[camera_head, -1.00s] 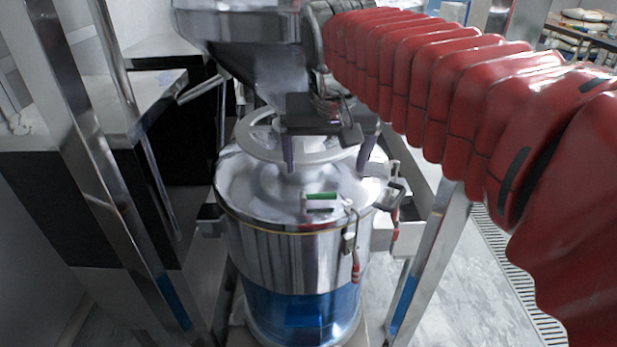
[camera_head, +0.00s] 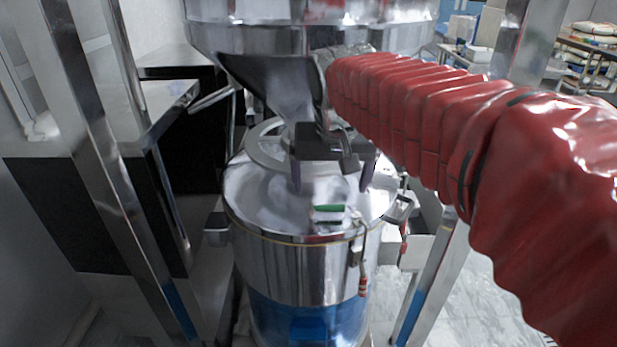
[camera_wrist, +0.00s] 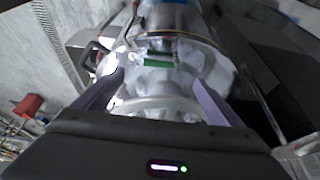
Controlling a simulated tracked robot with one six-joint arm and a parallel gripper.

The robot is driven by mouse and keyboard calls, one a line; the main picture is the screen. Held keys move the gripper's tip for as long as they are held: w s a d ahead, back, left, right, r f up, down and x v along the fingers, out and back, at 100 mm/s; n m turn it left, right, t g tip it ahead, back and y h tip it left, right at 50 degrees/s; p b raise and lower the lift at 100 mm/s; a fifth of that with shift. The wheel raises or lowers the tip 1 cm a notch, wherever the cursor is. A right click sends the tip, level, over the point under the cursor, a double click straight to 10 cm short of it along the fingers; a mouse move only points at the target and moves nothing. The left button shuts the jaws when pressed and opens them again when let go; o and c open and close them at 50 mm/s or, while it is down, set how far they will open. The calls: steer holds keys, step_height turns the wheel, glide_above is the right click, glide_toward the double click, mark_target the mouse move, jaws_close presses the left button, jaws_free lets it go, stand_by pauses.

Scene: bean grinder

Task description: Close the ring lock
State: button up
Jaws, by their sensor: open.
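The ring lock (camera_head: 266,150) is a pale metal ring around the neck between the hopper and the canister lid. My gripper (camera_head: 331,178) is open over the near right side of the ring, its purple fingers pointing down and spread apart. The gripper hides the ring's right part in the head view. In the wrist view the ring (camera_wrist: 150,104) crosses the space between the two fingers of my gripper (camera_wrist: 158,92). I cannot tell whether either finger touches it.
The metal hopper (camera_head: 310,38) hangs close above my gripper. The canister (camera_head: 300,270) has side handles and a red-tipped clamp (camera_head: 361,275). Metal frame posts (camera_head: 110,190) stand at the left and right. A counter (camera_head: 165,105) is at the left.

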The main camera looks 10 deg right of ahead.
mark_target(327, 206)
steer(key=x, duration=0.8)
steer(key=shift+w+d+f, duration=0.1)
steer(key=shift+w+f, duration=0.05)
steer(key=shift+f, duration=0.15)
steer(key=shift+c, duration=0.4)
steer(key=c, duration=1.3)
steer(key=shift+a, duration=0.25)
steer(key=shift+c, duration=0.6)
steer(key=shift+d, duration=0.1)
